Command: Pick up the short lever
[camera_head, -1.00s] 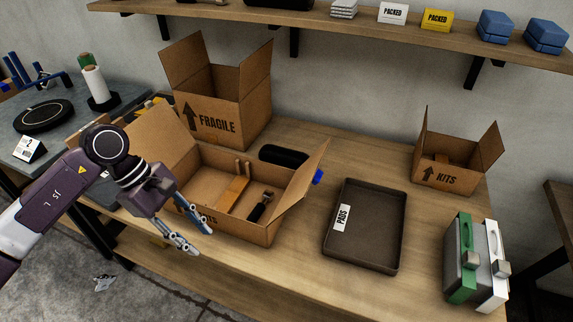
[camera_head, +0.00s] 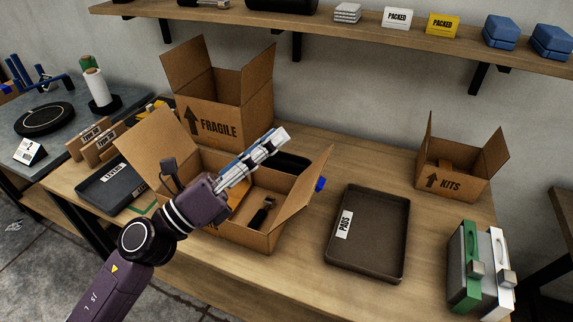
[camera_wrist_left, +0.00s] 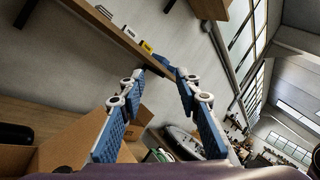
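A small dark-handled piece with a light metal end (camera_head: 262,214), which may be the short lever, lies inside the open cardboard box (camera_head: 245,238) on the bench. My left gripper (camera_head: 276,142) is above this box, pointing up and to the right, and hides part of its inside. In the left wrist view, my left gripper (camera_wrist_left: 161,76) has its two blue-padded fingers apart with nothing between them. The wrist view looks toward the wall and shelf, and the dark-handled piece does not show there. My right gripper is in neither view.
A FRAGILE box (camera_head: 225,105) stands behind the open box. A dark PADS tray (camera_head: 402,225) lies to its right, with a KITS box (camera_head: 450,183) and green and white cases (camera_head: 468,262) farther right. A dark labelled tray (camera_head: 95,195) lies left. A shelf (camera_head: 330,22) runs above.

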